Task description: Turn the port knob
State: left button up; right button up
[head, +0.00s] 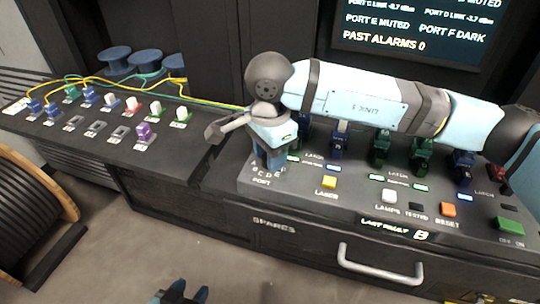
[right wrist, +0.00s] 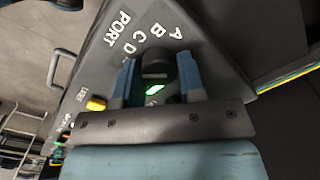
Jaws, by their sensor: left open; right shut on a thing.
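The dark port knob (right wrist: 155,62) sits on the console panel in the right wrist view, with white letters A, B, C, D and the word PORT (right wrist: 118,30) printed beside it. My right gripper (right wrist: 158,78) has its two blue fingers on either side of the knob and is shut on it. In the head view the right gripper (head: 270,160) reaches down to the left end of the console, hiding the knob and part of its lettering. My left gripper (head: 180,293) is open and empty at the bottom edge, low in front of the cabinet. Which letter the knob points to cannot be told.
The console (head: 330,206) carries a yellow button (head: 329,182), a white button (head: 389,196), an orange reset button (head: 448,209) and several plugs. A screen (head: 420,25) stands behind. Connectors and cables lie on the left bench (head: 180,158). A cable drum (head: 30,215) stands at the left.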

dwell(0.3)
pick_arm(q)
jog(key=shift+a+f, duration=0.1)
jog(key=shift+f, duration=0.1)
pick_arm(e)
jog(key=o, duration=0.9)
pick_arm(q)
jog(key=shift+a+r+p, duration=0.1)
jog(key=shift+r+p, duration=0.05)
jog(key=shift+p, duration=0.45)
pick_arm(e)
notch_tip(320, 180, up, 14)
jog(key=shift+f, duration=0.1)
pick_arm(q)
jog(key=shift+s, duration=0.1)
pick_arm(e)
jog(key=shift+s, duration=0.1)
